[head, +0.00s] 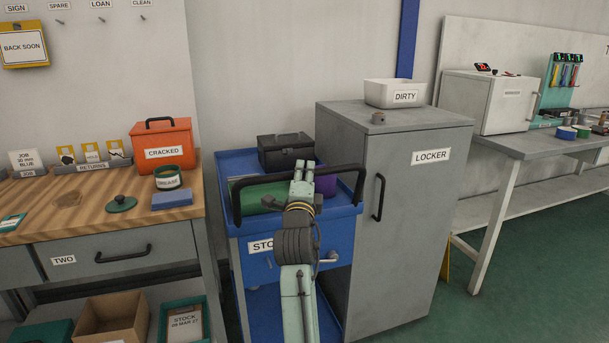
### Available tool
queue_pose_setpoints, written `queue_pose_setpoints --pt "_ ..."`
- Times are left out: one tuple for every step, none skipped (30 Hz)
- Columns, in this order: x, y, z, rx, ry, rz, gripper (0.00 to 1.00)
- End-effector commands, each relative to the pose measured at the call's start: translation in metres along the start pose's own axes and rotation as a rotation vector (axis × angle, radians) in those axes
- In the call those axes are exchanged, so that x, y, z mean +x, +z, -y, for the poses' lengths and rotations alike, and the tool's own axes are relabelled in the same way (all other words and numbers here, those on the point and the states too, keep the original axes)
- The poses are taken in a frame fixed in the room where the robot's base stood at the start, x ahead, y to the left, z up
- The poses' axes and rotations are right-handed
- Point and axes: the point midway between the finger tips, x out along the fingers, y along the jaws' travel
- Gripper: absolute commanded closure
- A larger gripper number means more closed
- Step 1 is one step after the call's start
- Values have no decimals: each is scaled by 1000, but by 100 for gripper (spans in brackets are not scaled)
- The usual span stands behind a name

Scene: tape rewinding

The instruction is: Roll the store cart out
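The blue store cart (342,220) stands between the wooden workbench and the grey locker. Its front label is partly hidden by my arm; "STO" shows. A black push handle (262,181) arches across its near side. My gripper (303,172) is at the middle of this handle, its pale fingers overlapping the bar. The view does not show clearly whether the fingers are closed around it. On the cart's top are a black case (285,152), a green object (258,197) and a purple object (325,184). A grey lever (329,258) shows on the cart's front.
The locker (403,220) stands close on the cart's right, with a white DIRTY bin (394,93) on top. The workbench (70,204) is close on the left, with open boxes (112,318) below. Green floor (500,318) is clear at right.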

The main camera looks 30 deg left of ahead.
Motion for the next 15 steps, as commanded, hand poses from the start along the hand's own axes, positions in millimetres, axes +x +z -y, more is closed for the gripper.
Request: queue_pose_setpoints --pt "0 0 0 0 0 0 84" --pt "0 0 0 0 0 0 86" --pt "0 0 0 0 0 0 89" --pt "0 0 0 0 0 0 91" --pt "0 0 0 0 0 0 93" --pt "0 0 0 0 1 0 95" --pt "0 0 0 0 1 0 97" --pt "0 0 0 0 1 0 99" --pt "0 0 0 0 1 0 100" --pt "0 0 0 0 1 0 100" --pt "0 0 0 0 1 0 100" --pt "0 0 0 0 1 0 100" --pt "0 0 0 0 1 0 100" --pt "0 0 0 0 1 0 100" --pt "0 0 -1 0 1 0 100"
